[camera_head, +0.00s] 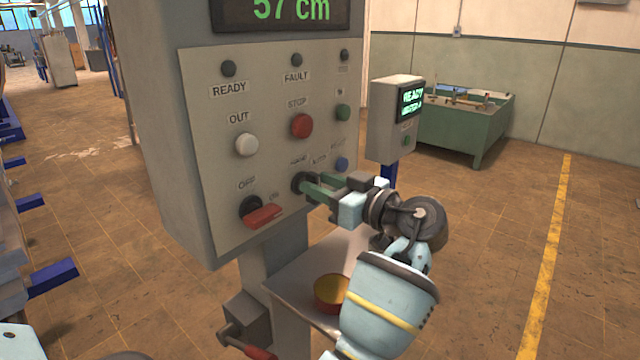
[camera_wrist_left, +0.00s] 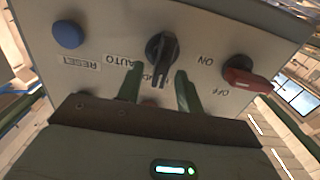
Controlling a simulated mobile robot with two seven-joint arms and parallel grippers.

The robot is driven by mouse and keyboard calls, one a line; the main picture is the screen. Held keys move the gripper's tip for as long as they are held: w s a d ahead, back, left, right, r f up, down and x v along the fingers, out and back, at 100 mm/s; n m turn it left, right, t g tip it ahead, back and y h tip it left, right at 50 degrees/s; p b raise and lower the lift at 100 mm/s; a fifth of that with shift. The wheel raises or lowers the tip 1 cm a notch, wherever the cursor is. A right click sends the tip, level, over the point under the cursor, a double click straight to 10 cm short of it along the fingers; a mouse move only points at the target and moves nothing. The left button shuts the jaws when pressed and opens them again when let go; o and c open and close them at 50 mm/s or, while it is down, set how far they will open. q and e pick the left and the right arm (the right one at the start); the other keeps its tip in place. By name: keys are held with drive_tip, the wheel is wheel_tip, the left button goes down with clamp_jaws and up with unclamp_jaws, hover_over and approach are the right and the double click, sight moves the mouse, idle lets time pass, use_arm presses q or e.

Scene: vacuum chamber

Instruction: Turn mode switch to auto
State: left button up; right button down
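The mode switch, a black rotary knob (camera_wrist_left: 161,50), sits on the grey control panel (camera_head: 213,110) beside the AUTO label (camera_wrist_left: 122,60). In the head view the knob (camera_head: 299,183) is partly covered by my gripper. In the left wrist view, which sees the panel upside down, its bar lies between my fingers over a partly hidden label. My left gripper (camera_wrist_left: 162,90) has its green fingers apart, one on each side of the bar, with gaps showing. It also shows in the head view (camera_head: 312,188). My right gripper is not in view.
A red-handled OFF/ON switch (camera_head: 263,216) is left of the mode switch, and a blue RESET button (camera_head: 341,164) is right of it. A red STOP button (camera_head: 302,125) is above. A shelf with a yellow-lined red bowl (camera_head: 330,291) lies below my gripper.

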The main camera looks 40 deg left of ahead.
use_arm(q)
drive_tip(key=shift+d, duration=0.1)
drive_tip(key=shift+c, duration=0.7)
clamp_jaws()
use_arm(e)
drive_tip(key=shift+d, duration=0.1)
